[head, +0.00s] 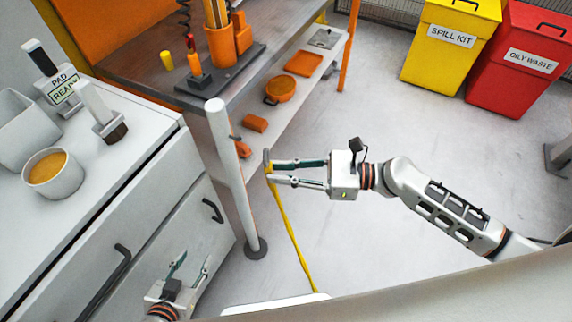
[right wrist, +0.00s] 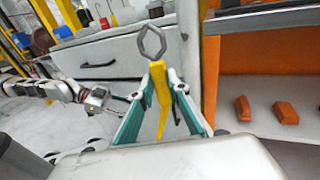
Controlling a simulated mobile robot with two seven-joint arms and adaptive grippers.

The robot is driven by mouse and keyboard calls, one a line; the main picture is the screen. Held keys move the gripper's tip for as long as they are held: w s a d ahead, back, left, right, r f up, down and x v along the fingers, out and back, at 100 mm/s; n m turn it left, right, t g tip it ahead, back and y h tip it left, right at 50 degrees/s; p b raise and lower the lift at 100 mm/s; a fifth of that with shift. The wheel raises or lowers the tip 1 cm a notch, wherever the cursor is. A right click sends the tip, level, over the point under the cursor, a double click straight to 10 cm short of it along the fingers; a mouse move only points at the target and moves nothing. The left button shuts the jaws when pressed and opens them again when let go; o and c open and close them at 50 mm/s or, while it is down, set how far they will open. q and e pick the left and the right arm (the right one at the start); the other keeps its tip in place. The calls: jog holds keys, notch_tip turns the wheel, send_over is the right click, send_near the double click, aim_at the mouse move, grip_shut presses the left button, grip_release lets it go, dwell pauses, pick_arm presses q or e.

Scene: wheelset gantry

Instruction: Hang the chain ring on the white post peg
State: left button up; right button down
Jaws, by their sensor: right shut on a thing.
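The white post (head: 231,170) stands upright on a dark round base, left of my right gripper. A white upright that looks like the post also shows in the right wrist view (right wrist: 188,45). My right gripper (head: 270,172) is shut on the yellow chain (head: 288,225), which runs down toward the bottom of the head view. The grey chain ring (right wrist: 152,42) sticks up beyond the fingertips, left of the upright and apart from it in the picture. My left gripper (head: 190,264) is open and empty by the drawers.
A white drawer cabinet (head: 150,240) with dark handles fills the left, bearing a cup (head: 53,173) of orange contents. A grey workbench (head: 130,62) with a lower shelf stands behind the post. Yellow (head: 450,45) and red (head: 520,60) bins stand at the back right. The middle floor is clear.

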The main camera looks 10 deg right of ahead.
jog(key=w+a, duration=0.2)
jog(key=w+a+f+t, duration=0.1)
jog(key=w+a, duration=0.1)
jog(key=w+a+f+m+t, duration=0.1)
jog(key=w+a, duration=0.1)
jog(key=w, duration=0.1)
jog(key=shift+f, duration=0.25)
jog(key=shift+w+a+f+b, duration=0.25)
jog(key=shift+f+b, duration=0.05)
jog(key=shift+b, duration=0.3)
pick_arm(q)
jog(key=shift+w+a+f, duration=0.25)
jog(key=shift+w+f, duration=0.15)
pick_arm(e)
jog(key=shift+f, duration=0.25)
dwell(0.5)
jog(key=shift+a, duration=0.1)
